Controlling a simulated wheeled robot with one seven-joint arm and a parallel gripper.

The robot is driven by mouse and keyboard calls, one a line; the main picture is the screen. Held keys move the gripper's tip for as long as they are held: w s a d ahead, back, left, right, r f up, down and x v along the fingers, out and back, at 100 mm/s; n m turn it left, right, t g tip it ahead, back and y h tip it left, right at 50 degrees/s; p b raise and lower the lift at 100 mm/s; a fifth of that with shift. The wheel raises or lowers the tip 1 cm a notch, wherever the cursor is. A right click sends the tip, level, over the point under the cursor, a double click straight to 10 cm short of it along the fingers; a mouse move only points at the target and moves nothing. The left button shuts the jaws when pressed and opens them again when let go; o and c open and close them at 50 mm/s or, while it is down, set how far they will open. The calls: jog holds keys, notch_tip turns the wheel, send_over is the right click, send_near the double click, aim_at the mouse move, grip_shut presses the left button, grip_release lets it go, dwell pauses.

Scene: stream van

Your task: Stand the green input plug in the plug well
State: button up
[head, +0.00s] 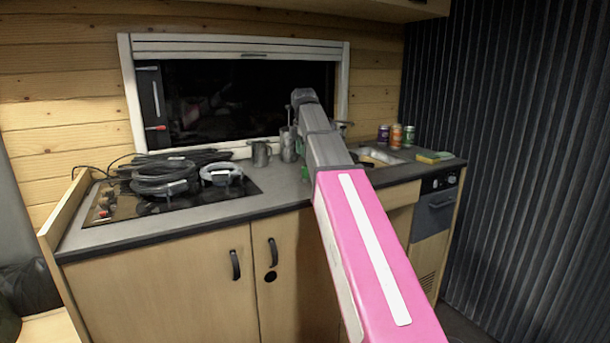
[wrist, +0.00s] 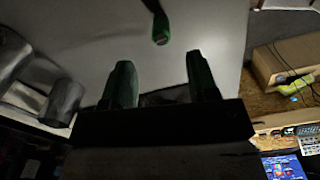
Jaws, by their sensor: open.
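A dark plug with a green end, which looks like the green input plug (wrist: 161,33), shows at the top of the wrist view over the grey worktop. My gripper (wrist: 160,78) is open, with its two dark green fingers spread apart and nothing seen between them. The plug lies beyond the fingertips, roughly in line with the gap and apart from both. In the head view my arm reaches over the counter and hides most of the gripper and the plug. I cannot pick out the plug well in either view.
Metal mugs (head: 261,153) stand left of my arm on the counter; metal vessels (wrist: 65,102) also show in the wrist view. Coiled black cables (head: 165,174) cover the hob. Cans (head: 396,136), a sponge (head: 434,156) and a sink (head: 376,156) are to the right.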

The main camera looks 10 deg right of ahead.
aim_at(305, 167)
jog(key=f, duration=0.6)
jog(key=shift+s+d+f, duration=0.1)
jog(key=shift+d+f, duration=0.1)
jog(key=shift+f, duration=0.05)
grip_shut()
